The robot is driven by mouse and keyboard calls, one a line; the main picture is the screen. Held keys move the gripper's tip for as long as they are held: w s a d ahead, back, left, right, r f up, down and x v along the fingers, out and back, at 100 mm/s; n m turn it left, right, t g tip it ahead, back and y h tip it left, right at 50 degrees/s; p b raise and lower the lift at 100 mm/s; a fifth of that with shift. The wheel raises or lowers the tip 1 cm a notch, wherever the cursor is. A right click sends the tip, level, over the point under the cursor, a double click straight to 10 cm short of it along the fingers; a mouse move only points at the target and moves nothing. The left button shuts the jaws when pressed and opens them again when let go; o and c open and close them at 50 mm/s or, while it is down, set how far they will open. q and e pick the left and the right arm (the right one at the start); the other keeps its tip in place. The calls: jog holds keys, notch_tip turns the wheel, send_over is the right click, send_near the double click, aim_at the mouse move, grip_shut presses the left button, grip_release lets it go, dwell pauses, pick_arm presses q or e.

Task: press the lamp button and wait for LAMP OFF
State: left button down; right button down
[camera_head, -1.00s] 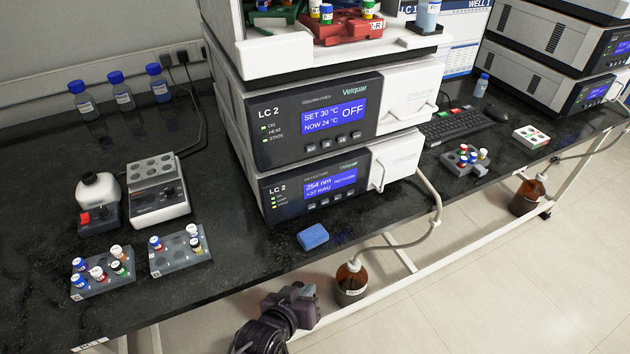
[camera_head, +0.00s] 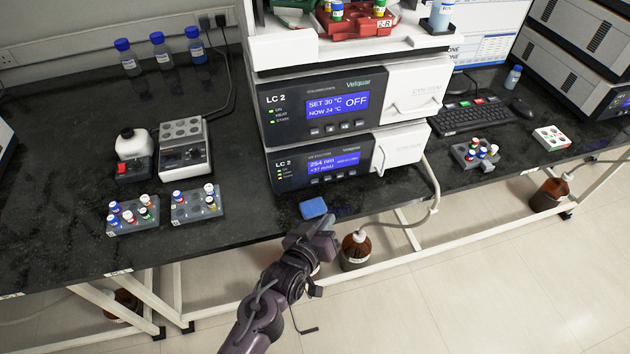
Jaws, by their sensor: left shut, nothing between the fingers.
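The lower LC 2 unit (camera_head: 282,172) shows a blue display (camera_head: 334,163) reading 254 nm and +37 mAU; its smaller text is too small to read. A row of small dark buttons (camera_head: 328,179) lies under that display, and I cannot tell which one is the lamp button. My left gripper (camera_head: 324,224) is shut and empty. It is in front of the bench edge, below the unit and apart from the buttons. My right gripper is not in view.
A blue sponge-like block (camera_head: 313,208) lies on the bench just beyond my left gripper. The upper LC 2 unit (camera_head: 285,105) reads OFF. A brown bottle (camera_head: 356,250) with a tube stands below the edge. Vial racks (camera_head: 196,206) stand to the left.

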pick_arm(q)
jog(key=b, duration=0.3)
send_near(322, 180)
jog(key=d+f, duration=0.1)
jog(key=w+d, duration=0.1)
jog(key=d, duration=0.1)
jog(key=shift+w+d+f, duration=0.1)
jog(key=shift+f, duration=0.3)
jog(key=shift+w+a, duration=0.3)
jog(key=shift+w, duration=0.6)
jog(key=shift+r, duration=0.1)
dwell(0.3)
jog(key=shift+w, duration=0.15)
jog(key=shift+w+a, duration=0.1)
jog(key=shift+w, duration=0.15)
jog(key=shift+w+a, duration=0.15)
jog(key=shift+w, duration=0.25)
dwell(0.7)
dwell(0.3)
jog(key=shift+s+r+p, duration=0.1)
jog(key=shift+s+p, duration=0.5)
jog(key=shift+s+d, duration=0.25)
